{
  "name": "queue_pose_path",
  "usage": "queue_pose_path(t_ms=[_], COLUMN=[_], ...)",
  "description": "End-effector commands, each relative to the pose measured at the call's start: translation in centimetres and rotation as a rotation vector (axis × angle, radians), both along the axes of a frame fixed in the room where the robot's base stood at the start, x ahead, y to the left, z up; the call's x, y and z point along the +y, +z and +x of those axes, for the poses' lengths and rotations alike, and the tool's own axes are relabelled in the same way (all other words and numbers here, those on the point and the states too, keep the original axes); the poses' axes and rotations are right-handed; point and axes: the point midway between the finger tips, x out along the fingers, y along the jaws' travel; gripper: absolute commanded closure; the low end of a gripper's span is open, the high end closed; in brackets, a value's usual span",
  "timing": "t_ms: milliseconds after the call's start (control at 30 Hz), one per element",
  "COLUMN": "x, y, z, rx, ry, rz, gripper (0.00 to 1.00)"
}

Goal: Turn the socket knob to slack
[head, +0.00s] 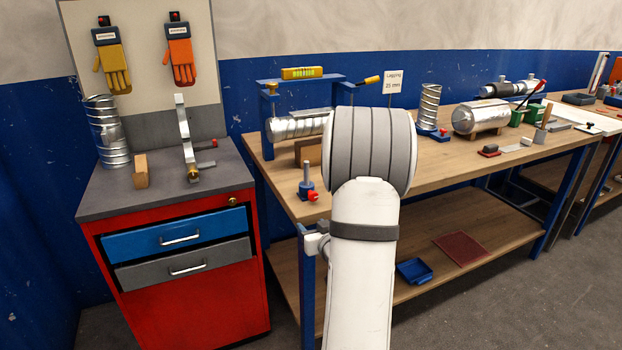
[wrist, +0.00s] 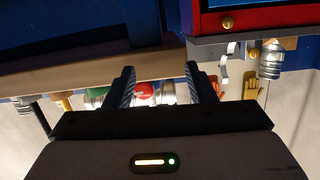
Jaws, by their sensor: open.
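A small blue socket (head: 306,187) with an upright grey post stands at the front left of the workbench. A red knob (head: 313,196) sticks out low on its side. In the wrist view, which is upside down, a red round knob (wrist: 145,89) shows between the fingers of my gripper (wrist: 161,78). I cannot tell its distance from the fingertips. The fingers are apart, with nothing held. In the head view my arm's white links cover the middle of the bench, and the fingers are not visible. Which setting the knob stands at cannot be read.
The wooden workbench (head: 469,165) carries a spiral duct (head: 296,128) in a blue frame, a standing duct piece (head: 429,107) and a silver cylinder (head: 479,115). A red cabinet (head: 190,295) stands at left. A blue tray (head: 414,271) lies on the lower shelf.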

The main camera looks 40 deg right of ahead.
Motion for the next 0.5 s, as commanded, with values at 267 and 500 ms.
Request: queue_pose_path(t_ms=[267, 500], x=[-3.1, -3.8], y=[3.8, 4.1], z=[-2.2, -0.3], rx=[-0.211, -0.241], ry=[0.012, 0.021], rz=[0.026, 0.027], gripper=[0.5, 0.5])
